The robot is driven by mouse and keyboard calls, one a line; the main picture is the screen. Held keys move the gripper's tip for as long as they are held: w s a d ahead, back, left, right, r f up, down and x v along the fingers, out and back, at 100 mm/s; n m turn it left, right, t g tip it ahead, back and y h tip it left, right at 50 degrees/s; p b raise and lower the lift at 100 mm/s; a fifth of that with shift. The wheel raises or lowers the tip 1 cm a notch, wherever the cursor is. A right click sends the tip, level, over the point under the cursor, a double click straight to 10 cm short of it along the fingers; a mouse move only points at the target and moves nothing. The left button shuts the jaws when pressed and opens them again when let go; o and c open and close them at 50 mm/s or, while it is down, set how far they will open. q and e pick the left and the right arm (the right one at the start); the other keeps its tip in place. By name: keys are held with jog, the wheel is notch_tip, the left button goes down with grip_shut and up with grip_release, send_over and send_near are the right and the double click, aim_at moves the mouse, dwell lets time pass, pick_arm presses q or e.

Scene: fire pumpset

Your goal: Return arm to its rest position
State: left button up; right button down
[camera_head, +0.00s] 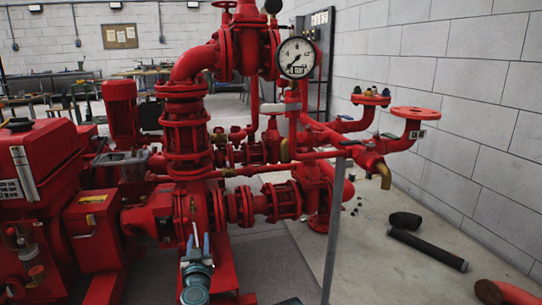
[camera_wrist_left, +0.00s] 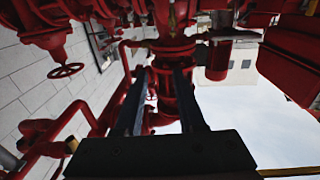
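My left gripper (camera_head: 196,240) is at the lower middle of the head view, in front of the red pump piping. Its two dark fingers point away from me and stand apart. The left wrist view also shows the gripper (camera_wrist_left: 161,72), with a clear gap between the fingers and nothing gripped. A red flanged pipe (camera_wrist_left: 176,88) of the pumpset lies beyond the fingertips. In the head view a thin pale lever (camera_head: 194,233) shows right behind the fingertips; I cannot tell whether they touch it. My right gripper is not in view.
The red pumpset (camera_head: 186,130) fills the left and middle. A pressure gauge (camera_head: 296,57) sits high on it. A grey post (camera_head: 334,225) stands right of my gripper. A black cylinder (camera_head: 428,250) lies on the floor at right, near the white block wall (camera_head: 470,120).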

pick_arm(q)
jog(key=s+d+f+m+g+h, duration=0.1)
jog(key=d+f+m+g+h, duration=0.4)
jog(key=d+h, duration=0.55)
jog(key=s+d+f+m+g+y, duration=0.25)
jog(key=s+f+g, duration=0.2)
jog(key=f, duration=0.45)
jog(key=s+a+f+n+g+y, duration=0.45)
jog(key=s+a+f+g, duration=0.3)
jog(key=s, duration=0.45)
jog(key=s+d+r+m+p, duration=0.1)
jog(key=s+d+r+p, duration=0.1)
jog(key=r+p, duration=1.6)
jog(key=s+d+r+m+y+p, duration=0.1)
jog(key=d+r+p, duration=0.3)
jog(key=r+p, duration=1.5)
jog(key=s+d+r+m+g+p, duration=0.1)
jog(key=s+d+r+p, duration=0.2)
jog(key=r+p, duration=1.5)
jog(key=shift+s+d+r+p, duration=0.2)
jog(key=shift+s+r+p, duration=0.15)
jog(key=shift+s+p, duration=0.2)
